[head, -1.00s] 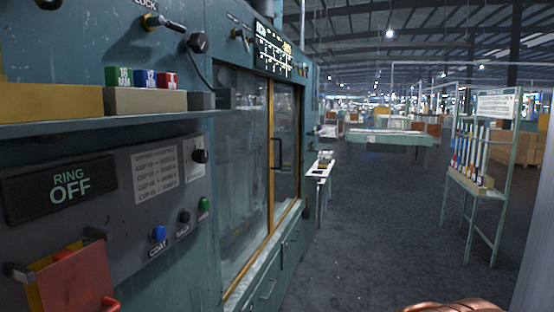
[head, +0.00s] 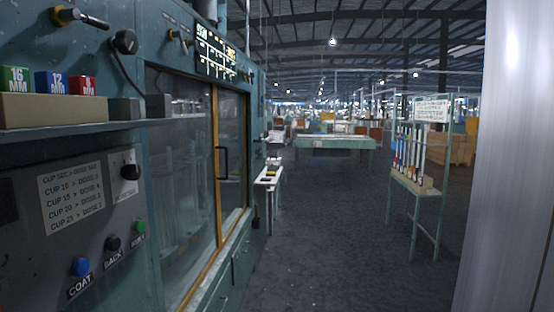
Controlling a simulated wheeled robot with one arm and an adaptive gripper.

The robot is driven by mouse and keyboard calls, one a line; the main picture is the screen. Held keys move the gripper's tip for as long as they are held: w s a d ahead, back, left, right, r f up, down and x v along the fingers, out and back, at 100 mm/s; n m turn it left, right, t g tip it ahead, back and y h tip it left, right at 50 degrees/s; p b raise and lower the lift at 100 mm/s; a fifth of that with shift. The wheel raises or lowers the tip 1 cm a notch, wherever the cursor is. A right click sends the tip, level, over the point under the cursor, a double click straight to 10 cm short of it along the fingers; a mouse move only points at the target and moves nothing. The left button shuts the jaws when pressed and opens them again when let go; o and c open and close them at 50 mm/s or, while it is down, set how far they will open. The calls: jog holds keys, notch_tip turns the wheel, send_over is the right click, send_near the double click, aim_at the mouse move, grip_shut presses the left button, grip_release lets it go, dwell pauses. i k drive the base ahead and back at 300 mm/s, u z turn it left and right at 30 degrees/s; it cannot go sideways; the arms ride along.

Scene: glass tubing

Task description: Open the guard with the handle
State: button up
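The guard (head: 183,180) is a pair of glass panels with an orange-yellow frame in the front of the teal machine on the left. It looks closed. Its dark upright handle (head: 221,163) is on the right-hand panel, near the orange post. Dim shapes show behind the glass, too unclear to name. My gripper is not in view, and nothing touches the handle.
The machine's control panel (head: 65,215) with blue, black and green buttons is at near left. A shelf (head: 50,127) above it holds coloured blocks. A tube rack (head: 417,175) stands at right. The dark floor (head: 325,230) between is clear. A pale column (head: 510,160) fills the right edge.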

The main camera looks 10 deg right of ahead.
aim_at(184, 302)
jog(key=z, duration=0.5)
jog(key=i, duration=1.7)
jog(key=u, duration=0.5)
jog(key=i, duration=1.1)
jog(key=u, duration=1)
